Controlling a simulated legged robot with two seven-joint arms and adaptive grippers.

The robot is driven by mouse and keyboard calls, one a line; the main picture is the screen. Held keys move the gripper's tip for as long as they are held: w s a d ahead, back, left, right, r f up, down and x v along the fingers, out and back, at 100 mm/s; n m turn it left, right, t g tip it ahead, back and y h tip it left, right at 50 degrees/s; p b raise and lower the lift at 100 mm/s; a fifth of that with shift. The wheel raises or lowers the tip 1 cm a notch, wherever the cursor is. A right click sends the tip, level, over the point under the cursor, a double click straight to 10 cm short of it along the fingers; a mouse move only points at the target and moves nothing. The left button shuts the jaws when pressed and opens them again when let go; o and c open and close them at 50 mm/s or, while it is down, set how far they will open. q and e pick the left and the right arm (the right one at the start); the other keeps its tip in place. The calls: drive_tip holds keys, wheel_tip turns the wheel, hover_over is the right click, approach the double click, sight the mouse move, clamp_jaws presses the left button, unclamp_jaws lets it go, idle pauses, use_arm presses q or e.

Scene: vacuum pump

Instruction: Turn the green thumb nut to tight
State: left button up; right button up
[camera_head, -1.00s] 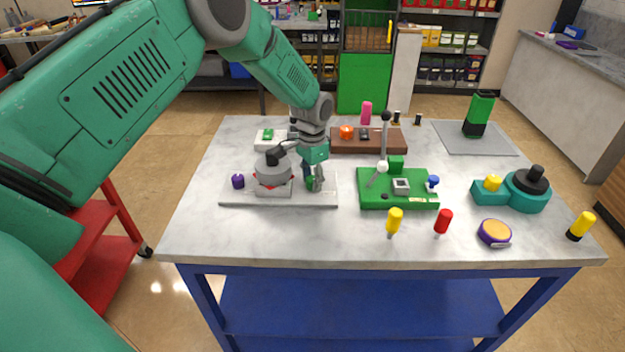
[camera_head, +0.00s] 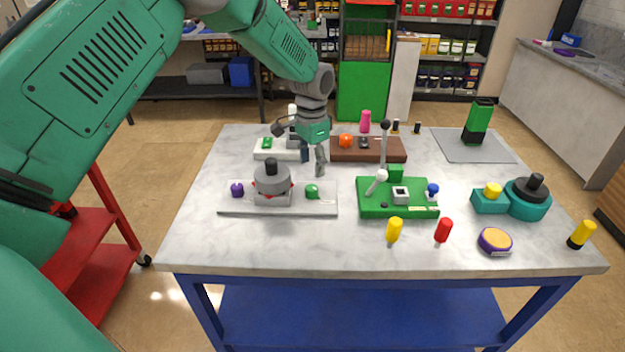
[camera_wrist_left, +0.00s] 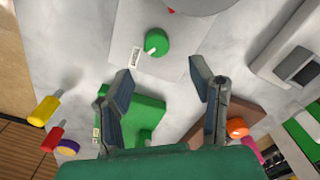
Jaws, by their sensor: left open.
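The green thumb nut (camera_head: 312,191) sits on the right part of a light grey base plate (camera_head: 275,213). In the left wrist view the nut (camera_wrist_left: 157,42) is a round green knob with a pale pointer mark, beside a small white label (camera_wrist_left: 135,57). A grey round pump body (camera_head: 271,182) stands left of the nut on the same plate. My left gripper (camera_head: 313,165) is above and behind the nut, apart from it. In the left wrist view its two dark fingers (camera_wrist_left: 160,75) are spread wide with nothing between them. My right gripper is not seen.
A purple knob (camera_head: 237,190) is at the plate's left end. A green box with levers (camera_head: 397,211) stands close on the right. Behind are a white block (camera_head: 270,153) and a brown block (camera_head: 370,157).

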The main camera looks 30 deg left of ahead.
sight(312, 186)
use_arm(q)
wheel_tip(312, 186, up, 4)
idle(0.7)
